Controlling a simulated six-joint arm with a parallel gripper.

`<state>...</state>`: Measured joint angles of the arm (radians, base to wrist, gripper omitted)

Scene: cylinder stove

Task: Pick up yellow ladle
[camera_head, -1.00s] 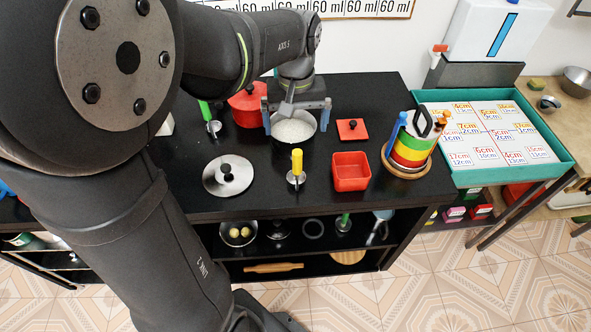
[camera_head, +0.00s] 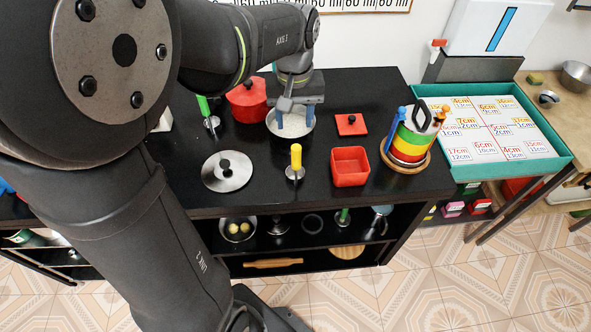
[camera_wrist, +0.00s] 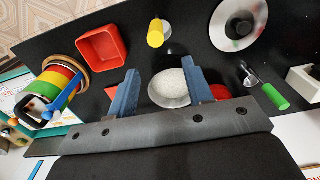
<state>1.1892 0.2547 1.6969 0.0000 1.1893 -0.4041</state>
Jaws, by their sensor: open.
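The yellow ladle (camera_head: 296,160) stands upright on the black table, its yellow handle pointing up. In the wrist view its handle (camera_wrist: 156,33) shows at the top, beyond the fingertips. My gripper (camera_head: 296,113) is above the pot of white contents (camera_head: 291,127), behind the ladle and apart from it. In the wrist view my gripper (camera_wrist: 158,83) has its two blue fingers spread with nothing held between them; the pot (camera_wrist: 169,90) lies below them. The ladle's lower end is partly hidden by its handle in the wrist view.
A red square box (camera_head: 350,167) stands right of the ladle and a silver lid (camera_head: 227,172) lies left. A red pot (camera_head: 248,101), a green-handled utensil (camera_head: 208,114) and a red lid (camera_head: 351,124) lie further back. Colored rings (camera_head: 409,143) stand at the right.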

